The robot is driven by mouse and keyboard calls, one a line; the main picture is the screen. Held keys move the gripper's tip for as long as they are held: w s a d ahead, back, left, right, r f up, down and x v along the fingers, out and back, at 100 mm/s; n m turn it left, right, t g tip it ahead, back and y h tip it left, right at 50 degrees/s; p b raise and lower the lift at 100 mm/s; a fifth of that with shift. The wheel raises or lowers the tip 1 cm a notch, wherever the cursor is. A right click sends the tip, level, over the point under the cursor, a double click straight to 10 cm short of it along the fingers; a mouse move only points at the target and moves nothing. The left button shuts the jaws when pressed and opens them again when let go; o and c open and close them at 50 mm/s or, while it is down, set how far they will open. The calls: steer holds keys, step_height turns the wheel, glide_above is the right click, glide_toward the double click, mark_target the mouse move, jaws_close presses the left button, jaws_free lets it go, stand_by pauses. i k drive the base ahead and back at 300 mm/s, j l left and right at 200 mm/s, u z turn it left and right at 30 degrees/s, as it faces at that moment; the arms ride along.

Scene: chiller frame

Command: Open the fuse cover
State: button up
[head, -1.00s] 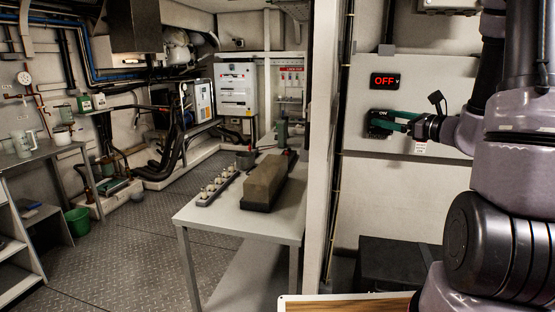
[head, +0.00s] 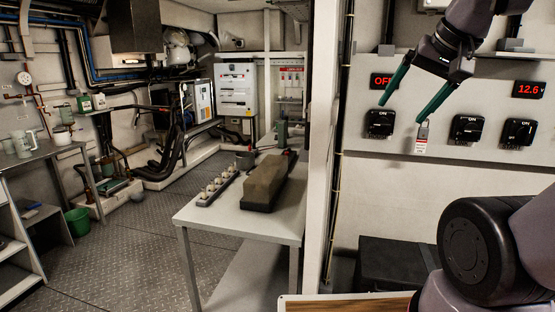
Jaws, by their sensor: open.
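I cannot pick out a part that is clearly the fuse cover. The pale wall panel (head: 356,131) on the right carries several black switch units. The left unit (head: 379,125) sits below a red "OFF" display (head: 379,80), which a finger partly overlaps. Two more units, a middle one (head: 467,131) and a right one (head: 518,134), seem to be marked "ON". A white and red tag (head: 421,141) shows just below the right fingertip; I cannot tell whether they touch. My gripper (head: 400,114), with two green fingers spread wide, is empty and points down in front of the panel.
A second red display (head: 529,90) reads 12.6 at the right. A dark box (head: 385,265) stands below the panel. A table (head: 235,225) with a long block (head: 264,184) and a grey rack (head: 217,188) is left of the wall edge.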

mark_target(272, 171)
steer(key=i+j+z, duration=0.1)
steer(key=j, duration=0.5)
steer(key=i+j+z, duration=0.15)
steer(key=j, duration=0.5)
steer(key=i+j+z, duration=0.1)
steer(key=j, duration=0.5)
steer(key=i+j+z, duration=0.1)
steer(key=j, duration=0.55)
steer(key=i+j+u, duration=0.15)
steer(key=i+u, duration=0.2)
